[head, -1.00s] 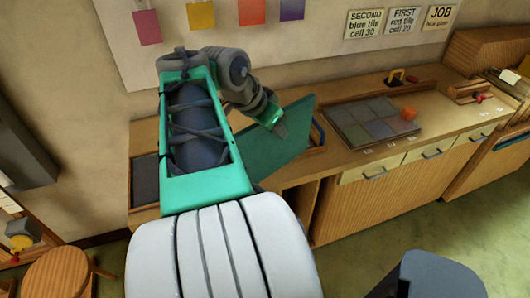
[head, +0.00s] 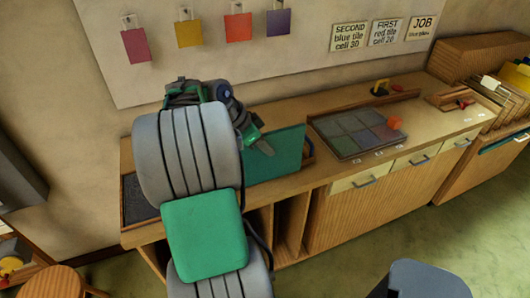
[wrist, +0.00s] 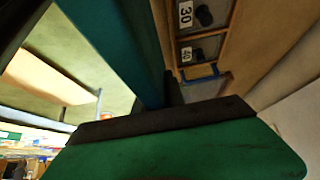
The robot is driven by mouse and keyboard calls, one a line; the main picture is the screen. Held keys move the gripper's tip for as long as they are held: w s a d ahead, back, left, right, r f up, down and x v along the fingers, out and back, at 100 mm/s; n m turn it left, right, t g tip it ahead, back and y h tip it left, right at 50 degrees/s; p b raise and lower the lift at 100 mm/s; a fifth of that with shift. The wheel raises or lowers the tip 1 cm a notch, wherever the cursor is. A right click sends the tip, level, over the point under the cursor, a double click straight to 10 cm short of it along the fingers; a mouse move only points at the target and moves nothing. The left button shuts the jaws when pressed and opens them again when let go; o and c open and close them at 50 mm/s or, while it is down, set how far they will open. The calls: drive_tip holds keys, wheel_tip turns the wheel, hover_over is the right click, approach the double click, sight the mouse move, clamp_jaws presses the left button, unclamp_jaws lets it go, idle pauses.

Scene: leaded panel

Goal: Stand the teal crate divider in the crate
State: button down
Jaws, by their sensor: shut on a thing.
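The teal crate divider (head: 285,150) is a flat teal panel, standing on edge over the worktop in the head view. My gripper (head: 264,147) is shut on its left part. In the wrist view the divider (wrist: 115,45) runs up from the jaws as a dark teal slab. Right of it there, a wooden frame with cells marked 30 and 40 (wrist: 203,50) shows, apparently the crate. Whether the divider's lower edge touches anything cannot be told.
A tray of grey-green tiles (head: 352,133) with an orange block (head: 395,122) on it lies right of the divider. A dark mat (head: 138,199) is at the bench's left end. Coloured swatches hang on the wall behind. A blue-grey chair (head: 430,280) stands in front.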

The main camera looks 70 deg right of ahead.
sight(265, 154)
drive_tip(key=shift+w+d+f+p, duration=0.15)
drive_tip(key=shift+f+p, duration=0.15)
drive_tip(key=shift+f, duration=1.5)
drive_tip(key=c, duration=1.8)
unclamp_jaws()
drive_tip(key=shift+f, duration=0.1)
drive_tip(key=shift+c, duration=0.2)
drive_tip(key=o, duration=0.4)
drive_tip(key=shift+o, duration=0.2)
